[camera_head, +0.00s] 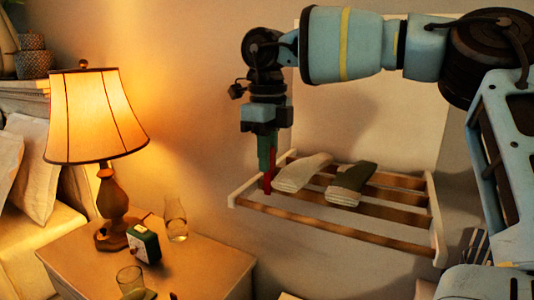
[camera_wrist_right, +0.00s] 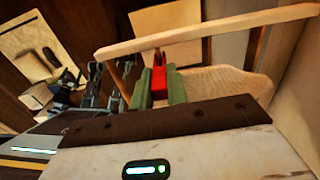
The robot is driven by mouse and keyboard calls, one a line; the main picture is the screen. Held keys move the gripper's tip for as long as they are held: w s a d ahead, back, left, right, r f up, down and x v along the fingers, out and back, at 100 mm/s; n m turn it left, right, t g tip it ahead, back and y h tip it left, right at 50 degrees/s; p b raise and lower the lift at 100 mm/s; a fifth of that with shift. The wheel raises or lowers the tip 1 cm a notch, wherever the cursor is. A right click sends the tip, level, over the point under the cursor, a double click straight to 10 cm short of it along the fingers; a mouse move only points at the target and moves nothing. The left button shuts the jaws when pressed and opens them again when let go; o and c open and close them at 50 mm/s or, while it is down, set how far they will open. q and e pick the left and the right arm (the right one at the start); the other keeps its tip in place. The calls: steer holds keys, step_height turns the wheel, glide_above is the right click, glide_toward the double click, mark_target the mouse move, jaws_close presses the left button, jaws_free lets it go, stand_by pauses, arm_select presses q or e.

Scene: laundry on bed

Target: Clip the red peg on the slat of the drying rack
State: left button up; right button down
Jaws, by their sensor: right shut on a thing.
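My right gripper (camera_head: 267,160) points down at the left end of the drying rack (camera_head: 437,215). Its green fingers are shut on the red peg (camera_head: 268,183). The peg's lower end overlaps the rack's left end, near the front slat (camera_head: 335,226). I cannot tell whether the peg touches or straddles a slat. My left gripper is not in view.
A light sock (camera_head: 303,172) and a grey-green sock (camera_head: 350,184) lie over the slats just right of the peg. A lit lamp (camera_head: 97,120), a small green clock (camera_head: 145,243) and glasses (camera_head: 175,218) stand on the nightstand (camera_head: 215,262) at left.

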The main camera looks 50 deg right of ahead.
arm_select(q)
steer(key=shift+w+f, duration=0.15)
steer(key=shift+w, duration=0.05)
arm_select(e)
steer(key=shift+f, duration=0.3)
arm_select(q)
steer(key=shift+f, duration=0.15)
arm_select(e)
steer(key=shift+f, duration=0.3)
arm_select(q)
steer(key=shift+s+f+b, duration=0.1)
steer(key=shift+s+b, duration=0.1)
steer(key=shift+b, duration=0.15)
arm_select(e)
steer(key=shift+f, duration=0.15)
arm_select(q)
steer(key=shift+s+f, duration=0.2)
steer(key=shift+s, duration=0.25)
arm_select(e)
steer(key=shift+f, duration=0.25)
steer(key=c, duration=1.3)
jaws_free()
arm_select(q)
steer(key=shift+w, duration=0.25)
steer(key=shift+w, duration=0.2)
